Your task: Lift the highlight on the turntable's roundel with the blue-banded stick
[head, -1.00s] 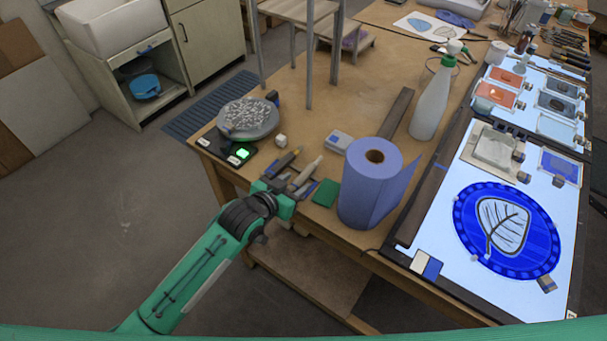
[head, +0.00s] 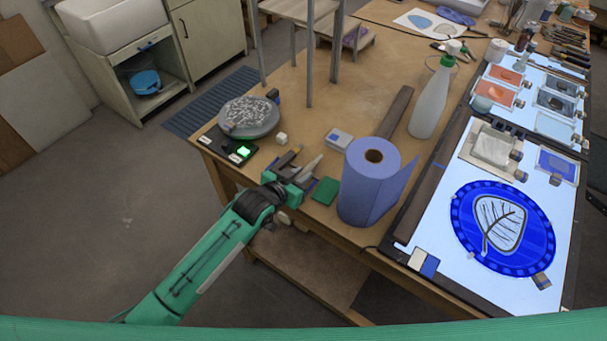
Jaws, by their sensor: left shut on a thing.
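The turntable (head: 250,132) stands at the table's left corner, with a round disc (head: 248,114) covered in pale, scribbled marks on it. My left gripper (head: 291,178) is at the table's near left edge, to the lower right of the turntable and apart from it. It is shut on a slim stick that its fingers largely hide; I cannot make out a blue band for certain. A dark, tan-tipped tool (head: 289,157) and a pale pointed tool (head: 313,164) show just beyond the fingers. My right gripper is not in view.
A blue paper roll (head: 370,185) stands right of the gripper, with a green pad (head: 325,191) between. A white cube (head: 281,139) and a small pad with a green light (head: 243,151) lie near the turntable. A blue leaf roundel (head: 503,227) lies on the light panel.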

